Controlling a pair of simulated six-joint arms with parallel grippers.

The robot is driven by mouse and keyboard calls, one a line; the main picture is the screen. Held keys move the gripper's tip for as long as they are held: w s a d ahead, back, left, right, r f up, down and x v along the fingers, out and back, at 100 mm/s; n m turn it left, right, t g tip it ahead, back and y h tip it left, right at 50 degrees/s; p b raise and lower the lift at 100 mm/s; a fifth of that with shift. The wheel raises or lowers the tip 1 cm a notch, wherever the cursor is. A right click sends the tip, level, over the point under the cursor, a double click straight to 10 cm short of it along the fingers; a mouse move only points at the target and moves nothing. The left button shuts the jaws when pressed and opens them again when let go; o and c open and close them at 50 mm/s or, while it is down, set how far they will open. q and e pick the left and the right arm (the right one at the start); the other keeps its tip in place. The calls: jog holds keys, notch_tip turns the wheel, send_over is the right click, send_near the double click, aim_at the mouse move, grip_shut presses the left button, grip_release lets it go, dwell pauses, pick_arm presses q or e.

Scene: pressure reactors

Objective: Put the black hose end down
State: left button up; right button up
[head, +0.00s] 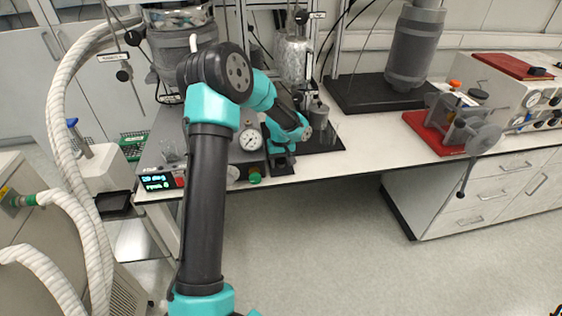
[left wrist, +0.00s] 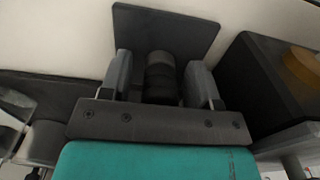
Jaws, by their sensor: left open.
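In the left wrist view, the black hose end (left wrist: 160,72) is a dark, ribbed, round piece. It sits between the two fingers of my left gripper (left wrist: 163,80), which is open, with a narrow gap on each side. Behind the hose end is a flat dark plate (left wrist: 168,28) on the pale bench. In the head view, my left gripper (head: 281,160) is low at the front edge of the bench, and the hose end cannot be made out there. My right gripper is not in view.
A round pressure gauge (head: 250,139) and a device with a lit display (head: 158,181) stand left of my gripper. A small grey metal vessel (head: 318,112) is close on the right. A red-based apparatus (head: 425,128) is farther right. The white bench between is clear.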

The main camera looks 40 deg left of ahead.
pick_arm(q)
jog(key=shift+r, duration=0.1)
notch_tip(320, 180, up, 12)
jog(key=shift+r, duration=0.1)
dwell(0.4)
dwell(0.5)
